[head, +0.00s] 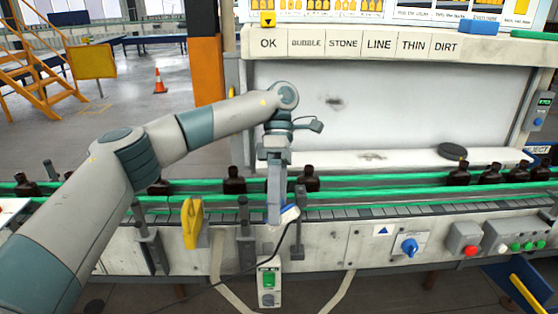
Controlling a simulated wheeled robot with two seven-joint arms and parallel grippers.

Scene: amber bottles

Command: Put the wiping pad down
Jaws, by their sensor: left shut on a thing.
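My left gripper (276,212) points straight down in front of the conveyor's near rail. It is shut on a small blue and white thing (290,213) at its fingertips, which I take to be the wiping pad. Most of that thing is hidden by the fingers, and I cannot tell whether it touches the rail or machine front. My right gripper is not in view.
Amber bottles (235,181) stand on the conveyor between green rails (400,197), with several more at right (490,173). A dark round thing (452,151) lies on the white ledge (400,160). A yellow item (192,222) hangs left of the gripper. A black cable (290,238) runs below it.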

